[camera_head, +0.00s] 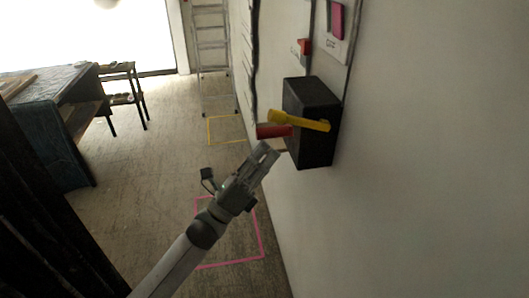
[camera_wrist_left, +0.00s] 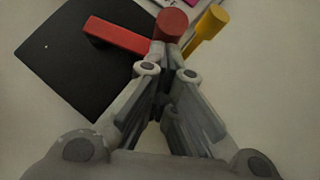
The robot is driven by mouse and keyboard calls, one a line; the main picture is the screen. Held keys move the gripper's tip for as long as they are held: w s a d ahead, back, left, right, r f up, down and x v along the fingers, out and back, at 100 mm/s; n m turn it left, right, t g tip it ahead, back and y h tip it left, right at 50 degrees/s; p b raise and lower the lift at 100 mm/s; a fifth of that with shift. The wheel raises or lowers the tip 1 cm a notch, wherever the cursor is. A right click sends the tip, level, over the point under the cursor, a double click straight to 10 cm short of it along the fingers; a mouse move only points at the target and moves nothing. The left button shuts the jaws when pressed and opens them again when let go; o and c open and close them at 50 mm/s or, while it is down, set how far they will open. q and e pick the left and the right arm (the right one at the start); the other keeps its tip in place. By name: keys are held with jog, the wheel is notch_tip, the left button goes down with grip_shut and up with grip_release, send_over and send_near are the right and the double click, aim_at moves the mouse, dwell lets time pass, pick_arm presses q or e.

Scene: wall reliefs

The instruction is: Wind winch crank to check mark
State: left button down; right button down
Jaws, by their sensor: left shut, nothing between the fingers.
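A black winch box (camera_head: 305,150) stands out from the wall; it also shows in the left wrist view (camera_wrist_left: 60,60). A yellow bar (camera_head: 305,122) shows across its front in the head view, with a red grip (camera_head: 272,131) just below its left end. In the left wrist view a red arm (camera_wrist_left: 115,36) crosses the box to a round red knob (camera_wrist_left: 172,25), with a yellow cylinder (camera_wrist_left: 208,28) at its right. My left gripper (camera_head: 267,152) is shut and empty, its tips close to the red knob; contact is unclear. I cannot make out a check mark.
A red piece (camera_head: 304,46) and a pink panel (camera_head: 337,20) are on the wall above the box. A ladder (camera_head: 211,50) leans farther back. A covered table (camera_head: 50,125) stands at left. The floor between shows yellow and pink taped outlines.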

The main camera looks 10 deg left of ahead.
aim_at(263, 137)
pick_arm(q)
notch_tip(263, 137, up, 6)
jog(key=n+y+p, duration=0.2)
jog(key=n+p, duration=0.1)
jog(key=p, duration=0.2)
jog(key=n+t+y+p, duration=0.1)
jog(key=n+y+p, duration=0.2)
jog(key=n+p, duration=0.1)
jog(key=shift+w+f+y+p, duration=0.1)
jog(key=shift+f+y+p, duration=0.1)
jog(key=shift+y+p, duration=0.15)
jog(key=shift+w+a+r+n+y+p, duration=0.15)
jog(key=shift+r+n+y+p, duration=0.1)
jog(key=shift+n+p, duration=0.15)
jog(key=shift+w+r, duration=0.2)
